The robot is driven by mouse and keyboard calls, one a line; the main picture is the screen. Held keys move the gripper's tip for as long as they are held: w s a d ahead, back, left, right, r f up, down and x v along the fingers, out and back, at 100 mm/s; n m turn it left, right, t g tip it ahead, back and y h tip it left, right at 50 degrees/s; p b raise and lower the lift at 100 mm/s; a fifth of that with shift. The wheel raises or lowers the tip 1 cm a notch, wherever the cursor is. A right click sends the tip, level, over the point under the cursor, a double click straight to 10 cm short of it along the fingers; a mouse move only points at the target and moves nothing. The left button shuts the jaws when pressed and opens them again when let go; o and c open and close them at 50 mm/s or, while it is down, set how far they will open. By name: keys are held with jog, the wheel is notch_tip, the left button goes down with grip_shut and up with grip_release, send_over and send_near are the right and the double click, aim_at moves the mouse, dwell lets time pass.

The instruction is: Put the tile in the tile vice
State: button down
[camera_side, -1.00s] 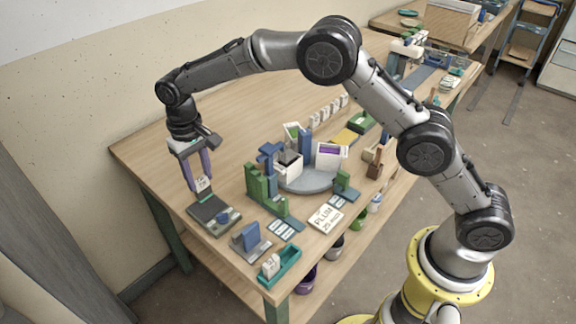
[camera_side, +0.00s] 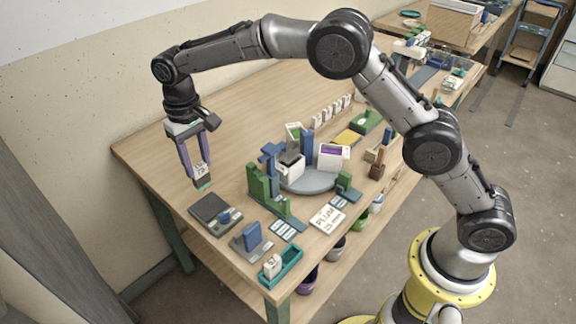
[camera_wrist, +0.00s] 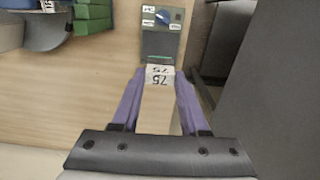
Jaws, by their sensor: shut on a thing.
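A small white tile (camera_side: 201,172) with dark marks and a green lower end is held between the purple fingers of my gripper (camera_side: 199,176). It hangs upright above the table, apart from the dark device below it. In the wrist view the tile (camera_wrist: 160,76) shows the marking "75" between the fingertips of my gripper (camera_wrist: 160,84). A blue upright block on a grey base (camera_side: 249,240) stands near the front table edge, to the right of and below the gripper in the side view; it looks like the tile vice, but I cannot be sure.
A dark flat device with a knob (camera_side: 213,211) lies just below the tile. A teal tray (camera_side: 283,267) holds a white piece at the front corner. Green stepped blocks (camera_side: 263,187) and a grey round stand (camera_side: 309,181) are to the right. The table behind the gripper is clear.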

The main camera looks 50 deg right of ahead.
jog(key=shift+w+f, duration=0.1)
jog(key=shift+f, duration=0.1)
jog(key=s, duration=1.4)
jog(key=shift+s+f, duration=0.1)
jog(key=shift+f, duration=3.85)
jog(key=shift+f, duration=0.35)
jog(key=shift+c, duration=1.7)
grip_release()
notch_tip(320, 180, up, 7)
